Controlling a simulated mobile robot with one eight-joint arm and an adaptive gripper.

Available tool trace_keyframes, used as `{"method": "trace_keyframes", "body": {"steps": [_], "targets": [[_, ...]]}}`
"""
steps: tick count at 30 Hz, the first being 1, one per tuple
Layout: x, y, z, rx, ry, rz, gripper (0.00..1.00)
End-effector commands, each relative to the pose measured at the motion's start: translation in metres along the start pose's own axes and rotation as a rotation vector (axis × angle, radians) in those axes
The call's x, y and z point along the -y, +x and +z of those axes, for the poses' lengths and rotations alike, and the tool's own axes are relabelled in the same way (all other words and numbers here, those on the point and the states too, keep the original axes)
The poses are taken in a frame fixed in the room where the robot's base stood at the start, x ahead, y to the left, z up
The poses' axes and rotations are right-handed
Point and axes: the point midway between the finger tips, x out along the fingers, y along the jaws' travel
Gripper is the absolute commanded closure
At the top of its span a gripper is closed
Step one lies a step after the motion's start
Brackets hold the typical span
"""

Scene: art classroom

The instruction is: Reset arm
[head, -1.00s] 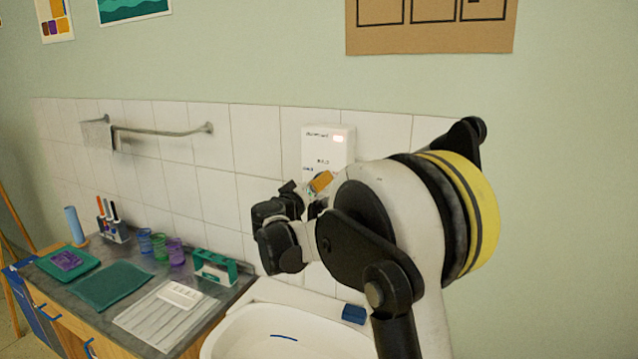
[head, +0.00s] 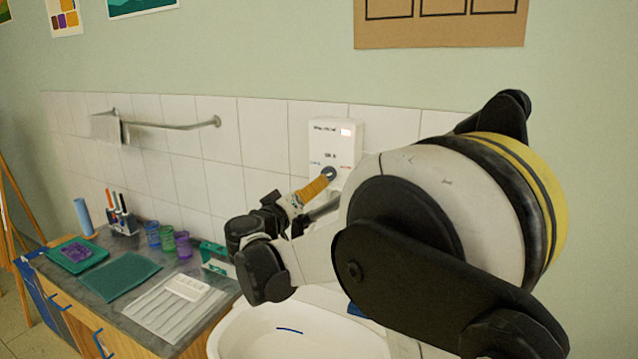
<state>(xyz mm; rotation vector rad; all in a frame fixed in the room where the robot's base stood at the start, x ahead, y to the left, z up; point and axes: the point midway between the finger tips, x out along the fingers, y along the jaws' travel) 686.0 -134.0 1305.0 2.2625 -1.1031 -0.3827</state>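My arm reaches in from the right in the head view, over the sink and in front of the wall. Its dark wrist joints are bent at the left end of the arm. My gripper (head: 274,206) seems to be the small dark part behind the wrist, below and left of the white wall unit. Its fingers are mostly hidden by the wrist, so I cannot tell whether it is open or shut. An orange-brown piece (head: 312,190) shows beside it, in front of the wall unit; I cannot tell whether they touch.
The white wall unit (head: 336,140) has a dark round knob. The white sink (head: 235,335) lies below my arm. The counter (head: 75,285) at left holds a green tray (head: 92,257), a green cloth (head: 122,275), colored cups (head: 167,238) and a pen holder (head: 122,226). A rail (head: 170,126) runs above.

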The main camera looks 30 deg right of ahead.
Motion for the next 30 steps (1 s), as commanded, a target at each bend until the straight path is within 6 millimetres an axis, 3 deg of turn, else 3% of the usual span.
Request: {"method": "trace_keyframes", "body": {"steps": [6,22,26,30], "targets": [[0.0,-0.018,0.0,0.0,0.0,0.0,0.41],[-0.003,-0.02,0.005,0.015,-0.001,-0.01,0.41],[-0.015,-0.03,0.033,0.103,-0.01,-0.08,0.41],[-0.031,-0.062,0.092,0.266,-0.02,-0.247,0.41]]}}
